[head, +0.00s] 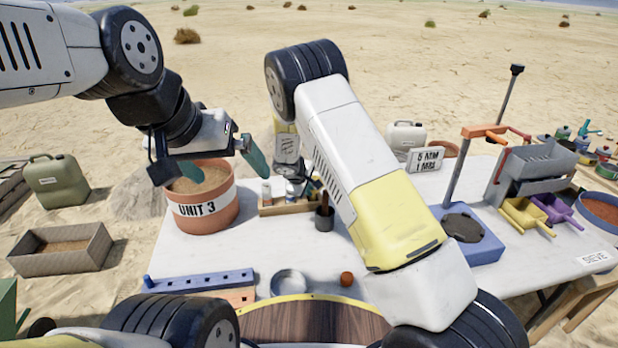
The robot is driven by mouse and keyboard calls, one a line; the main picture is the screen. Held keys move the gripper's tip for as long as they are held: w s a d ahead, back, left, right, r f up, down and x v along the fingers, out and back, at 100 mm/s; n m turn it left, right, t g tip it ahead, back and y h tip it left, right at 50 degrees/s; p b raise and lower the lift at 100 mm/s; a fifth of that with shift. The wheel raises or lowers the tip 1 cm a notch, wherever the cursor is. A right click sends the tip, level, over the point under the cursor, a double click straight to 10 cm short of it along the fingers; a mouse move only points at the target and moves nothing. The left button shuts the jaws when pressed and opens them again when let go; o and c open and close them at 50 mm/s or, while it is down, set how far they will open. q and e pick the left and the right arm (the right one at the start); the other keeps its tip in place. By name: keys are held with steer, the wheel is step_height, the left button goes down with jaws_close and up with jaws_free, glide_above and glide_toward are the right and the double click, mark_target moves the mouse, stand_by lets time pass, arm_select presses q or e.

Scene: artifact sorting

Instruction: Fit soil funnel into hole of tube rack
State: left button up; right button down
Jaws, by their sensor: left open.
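A long blue bar with a row of dark holes (205,281) lies at the table's front left and may be the tube rack. A small wooden holder (284,208) with small bottles stands farther back. I cannot pick out the soil funnel for sure; a round metal piece (289,283) lies right of the blue bar.
A small brown-orange ball (346,279) and a dark cup (325,218) stand on the table. White tabletop is clear around the middle left.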

steer(key=shift+f, duration=0.95)
steer(key=c, duration=1.5)
jaws_free()
steer(key=shift+c, duration=0.2)
steer(key=v, duration=0.7)
steer(key=shift+s+r, duration=0.25)
steer(key=shift+r, duration=0.05)
steer(key=shift+a, duration=0.1)
